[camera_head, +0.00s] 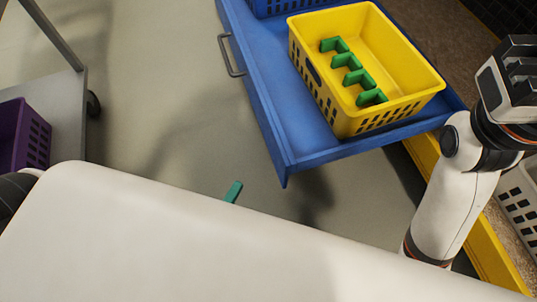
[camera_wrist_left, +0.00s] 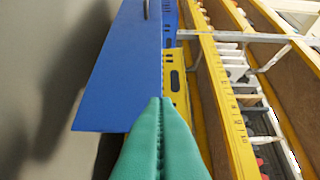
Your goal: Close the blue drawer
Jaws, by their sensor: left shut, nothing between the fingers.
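The blue drawer (camera_head: 262,97) is pulled open in the head view, with a grey handle (camera_head: 231,56) on its front panel. In the left wrist view the blue front panel (camera_wrist_left: 120,75) stands beyond my fingers, left of centre. A yellow basket (camera_head: 345,112) with several green parts (camera_head: 347,60) sits inside the drawer. My left gripper (camera_head: 234,190) shows only as a teal fingertip below and left of the drawer's near corner, apart from it; my white arm hides the rest. In the left wrist view its teal fingers (camera_wrist_left: 161,103) are shut and empty.
A purple basket (camera_head: 22,137) sits on a grey cart (camera_head: 66,112) at the left. Another blue basket (camera_head: 280,6) is deeper along the drawer. A yellow-edged rack (camera_head: 491,247) and a white basket (camera_head: 519,205) are at the right. The floor left of the drawer is clear.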

